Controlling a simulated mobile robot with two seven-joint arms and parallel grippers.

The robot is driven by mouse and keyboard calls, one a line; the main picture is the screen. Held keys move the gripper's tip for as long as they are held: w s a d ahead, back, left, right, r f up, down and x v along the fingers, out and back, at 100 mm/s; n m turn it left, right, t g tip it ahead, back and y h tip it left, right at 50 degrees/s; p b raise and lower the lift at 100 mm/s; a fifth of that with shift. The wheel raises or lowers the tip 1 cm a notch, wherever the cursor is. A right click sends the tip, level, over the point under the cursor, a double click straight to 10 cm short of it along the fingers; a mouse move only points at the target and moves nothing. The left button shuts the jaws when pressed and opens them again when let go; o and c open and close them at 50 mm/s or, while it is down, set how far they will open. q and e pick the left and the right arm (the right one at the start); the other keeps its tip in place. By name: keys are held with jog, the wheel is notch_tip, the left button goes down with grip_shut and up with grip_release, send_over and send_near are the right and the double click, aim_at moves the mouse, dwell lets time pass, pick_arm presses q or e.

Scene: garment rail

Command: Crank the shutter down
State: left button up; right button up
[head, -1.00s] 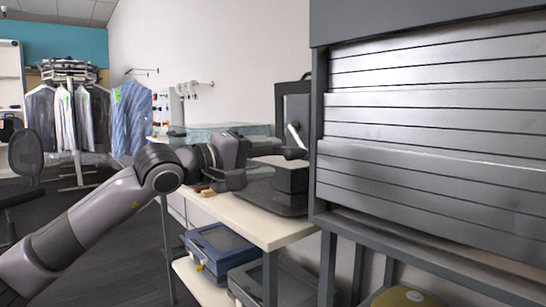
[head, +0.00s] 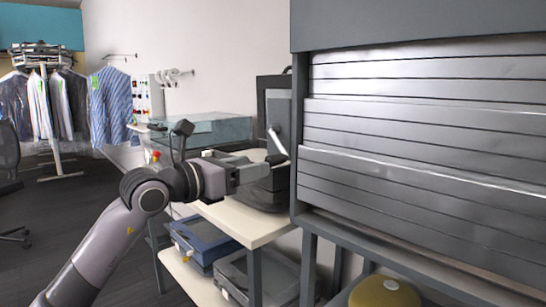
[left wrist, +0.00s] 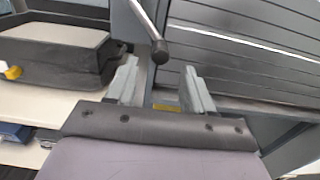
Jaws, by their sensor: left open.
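The shutter (head: 400,130) of grey metal slats fills the right of the head view inside a dark frame. Its slats cover most of the opening, with a gap below them. The crank (head: 276,138) is a thin silver rod beside the frame's left edge. In the left wrist view the crank's rod (left wrist: 146,20) slants down to a dark rounded knob (left wrist: 160,51). My left gripper (head: 258,167) is open. In the left wrist view its fingers (left wrist: 160,88) point toward the knob, which appears between and just beyond the tips, with nothing gripped. My right gripper is not in view.
A pale table (head: 240,222) stands left of the shutter, with a black machine on it under my gripper. Blue and grey bins (head: 203,242) sit on its lower shelf. A yellow rounded object (head: 385,292) is below the shutter. Clothes hang on a rail (head: 45,62) at the far left.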

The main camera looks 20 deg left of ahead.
aim_at(273, 161)
pick_arm(q)
jog(key=shift+p+x, duration=0.5)
jog(key=shift+x, duration=2.95)
grip_shut()
